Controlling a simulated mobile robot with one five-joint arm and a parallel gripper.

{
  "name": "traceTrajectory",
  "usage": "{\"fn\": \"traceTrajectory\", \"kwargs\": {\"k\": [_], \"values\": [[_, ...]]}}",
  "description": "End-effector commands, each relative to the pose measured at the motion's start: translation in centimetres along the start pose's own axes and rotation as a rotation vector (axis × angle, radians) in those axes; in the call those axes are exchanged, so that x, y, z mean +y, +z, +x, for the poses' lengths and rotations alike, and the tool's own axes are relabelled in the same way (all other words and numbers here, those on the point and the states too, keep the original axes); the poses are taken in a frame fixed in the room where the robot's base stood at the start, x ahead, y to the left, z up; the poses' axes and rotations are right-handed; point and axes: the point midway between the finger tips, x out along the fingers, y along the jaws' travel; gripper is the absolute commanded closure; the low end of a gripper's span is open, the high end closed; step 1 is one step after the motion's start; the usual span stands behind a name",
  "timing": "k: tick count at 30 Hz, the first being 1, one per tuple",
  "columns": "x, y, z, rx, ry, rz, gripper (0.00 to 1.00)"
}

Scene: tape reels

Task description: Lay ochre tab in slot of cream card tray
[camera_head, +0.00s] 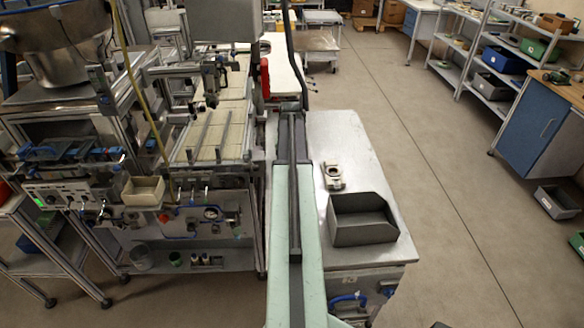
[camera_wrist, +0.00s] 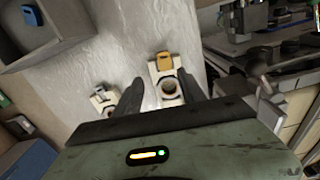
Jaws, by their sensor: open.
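In the wrist view an ochre tab (camera_wrist: 163,61) shows at the far end of a cream holder (camera_wrist: 155,76) with a round dark-centred opening. The tab seems to rest on or in that end; I cannot tell how deep it sits. My gripper (camera_wrist: 160,76) is open, one finger on each side of this holder, with no clear contact. A second cream piece (camera_wrist: 102,100) with a pale grey top lies left of the left finger. I cannot tell which cream piece is the card tray. One cream piece (camera_head: 333,176) shows in the head view; no ochre is visible there.
A dark grey open bin (camera_head: 362,220) stands on the metal table (camera_head: 345,135), right of my arm. A blue item (camera_wrist: 30,14) lies in the bin in the wrist view. A machine frame (camera_head: 215,165) crowds the left side. The table's far part is clear.

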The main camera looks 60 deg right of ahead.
Motion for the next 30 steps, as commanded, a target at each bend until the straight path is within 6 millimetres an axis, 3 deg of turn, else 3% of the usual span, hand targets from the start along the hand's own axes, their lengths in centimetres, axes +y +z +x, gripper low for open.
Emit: {"fn": "traceTrajectory", "kwargs": {"k": [1,3,13,16,17,20,21,23,24,26,27,30], "values": [[0.0,0.0,-1.7,0.000,0.000,0.000,0.52],[0.0,0.0,-2.2,0.000,0.000,0.000,0.52],[-0.1,0.0,-2.0,0.000,0.000,-0.001,0.52],[-1.8,0.6,-2.0,0.000,-0.001,-0.027,0.52],[-3.2,1.1,-2.0,0.000,-0.001,-0.048,0.52],[-10.9,4.4,-2.1,0.001,-0.002,-0.171,0.52],[-14.8,6.5,-2.1,0.001,-0.002,-0.239,0.52],[-20.8,10.4,-2.1,0.002,-0.003,-0.350,0.52],[-24.5,13.3,-2.2,0.002,-0.003,-0.424,0.52],[-29.5,18.1,-2.2,0.003,-0.004,-0.536,0.52],[-32.4,21.4,-2.3,0.003,-0.005,-0.610,0.52],[-37.9,29.7,-2.3,0.004,-0.006,-0.781,0.52]]}}
